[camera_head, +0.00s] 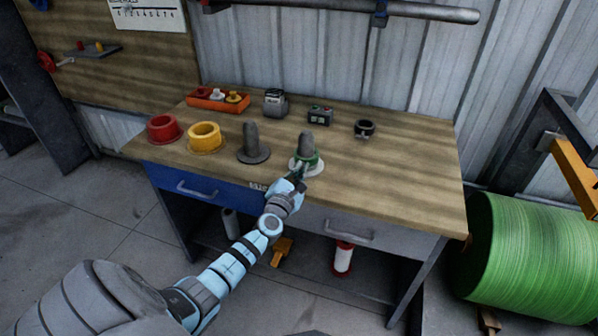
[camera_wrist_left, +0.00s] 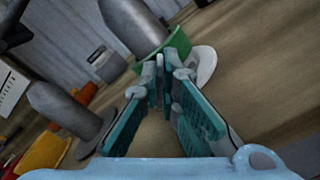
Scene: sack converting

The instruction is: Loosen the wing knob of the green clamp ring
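The green clamp ring (camera_head: 313,157) sits around the foot of a grey post (camera_head: 305,145) that stands on a white disc (camera_head: 316,171) near the table's front edge. In the left wrist view the green ring (camera_wrist_left: 178,46) is just beyond my fingertips, with the white disc (camera_wrist_left: 205,62) to its right. My left gripper (camera_head: 300,174) reaches the ring from the front. Its turquoise fingers (camera_wrist_left: 165,80) are close together at the tips, with a thin grey piece between them that looks like the wing knob (camera_wrist_left: 160,72). The fingers hide most of the knob. My right gripper is not in view.
A second grey post (camera_head: 251,140) stands close to the left. Further left are a yellow ring (camera_head: 205,137) and a red ring (camera_head: 162,129). The right side of the table (camera_head: 410,185) is clear.

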